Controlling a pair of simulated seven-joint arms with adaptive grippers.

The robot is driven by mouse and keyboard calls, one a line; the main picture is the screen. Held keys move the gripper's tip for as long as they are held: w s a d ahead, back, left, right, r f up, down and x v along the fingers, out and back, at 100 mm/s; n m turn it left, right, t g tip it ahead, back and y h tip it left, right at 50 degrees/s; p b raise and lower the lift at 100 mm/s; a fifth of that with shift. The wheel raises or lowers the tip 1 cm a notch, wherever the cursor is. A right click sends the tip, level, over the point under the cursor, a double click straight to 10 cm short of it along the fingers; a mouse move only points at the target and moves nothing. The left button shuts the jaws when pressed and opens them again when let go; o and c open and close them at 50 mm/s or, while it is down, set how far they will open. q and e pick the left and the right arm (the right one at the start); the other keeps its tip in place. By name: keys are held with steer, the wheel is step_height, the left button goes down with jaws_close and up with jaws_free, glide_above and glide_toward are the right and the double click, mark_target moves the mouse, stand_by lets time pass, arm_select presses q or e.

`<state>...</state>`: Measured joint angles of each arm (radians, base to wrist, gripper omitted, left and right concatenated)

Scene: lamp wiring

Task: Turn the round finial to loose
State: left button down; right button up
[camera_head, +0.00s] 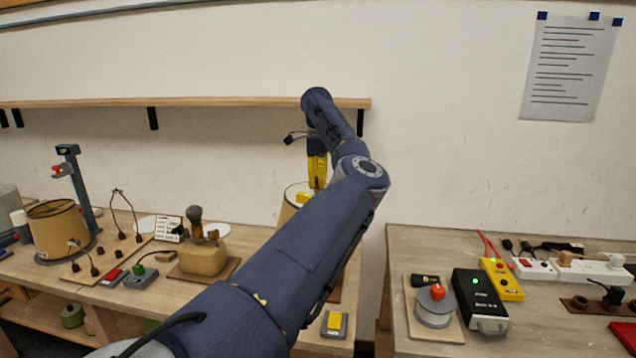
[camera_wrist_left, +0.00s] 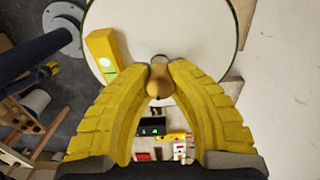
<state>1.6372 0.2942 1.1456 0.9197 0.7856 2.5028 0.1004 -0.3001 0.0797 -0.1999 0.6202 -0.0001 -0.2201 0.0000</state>
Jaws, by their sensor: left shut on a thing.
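My left gripper (camera_head: 318,184) points down over the top of a lampshade (camera_head: 288,212), which my forearm mostly hides. In the left wrist view the two yellow fingers (camera_wrist_left: 160,82) are closed on a small brass-coloured round finial (camera_wrist_left: 158,88), one on each side of it. The finial sits by the edge of the shade's pale round top (camera_wrist_left: 190,25) as seen there. I cannot tell how tight it is on its thread. My right gripper is not in view.
A yellow block (camera_wrist_left: 103,50) with a pale round mark lies on the shade's top, close to the left finger. Another lamp shade (camera_head: 58,230), a tan block with a socket (camera_head: 203,258) and small switches stand on the left bench. The right bench (camera_head: 432,242) holds a black box (camera_head: 480,300) and power strips.

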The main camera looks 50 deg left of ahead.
arm_select(q)
steer(key=shift+w+d+n, duration=0.1)
steer(key=shift+n, duration=1)
steer(key=c, duration=1.5)
jaws_free()
steer(key=o, duration=0.4)
step_height(320, 180, up, 12)
